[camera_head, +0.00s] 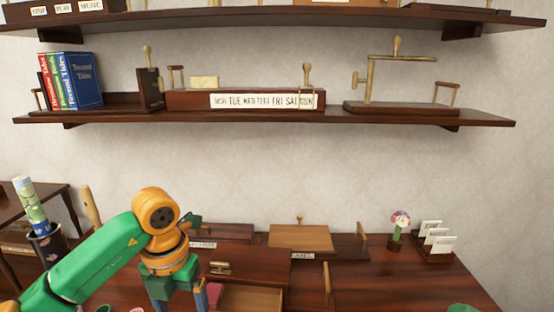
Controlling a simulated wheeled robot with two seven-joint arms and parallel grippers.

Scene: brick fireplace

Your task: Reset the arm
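My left arm, green and orange, comes in from the lower left and bends down over the desk. My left gripper (178,298) points down in front of the open drawer. Its two fingers look apart, with nothing seen between them; their tips reach the bottom edge of the picture. My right gripper is not in view.
A brown desk (400,285) spans the bottom, with an open drawer (250,299), a card holder (435,246) and a flower figure (399,225). A dark cup (46,246) holds a rolled paper at left. A wall shelf (200,118) carries books (85,80).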

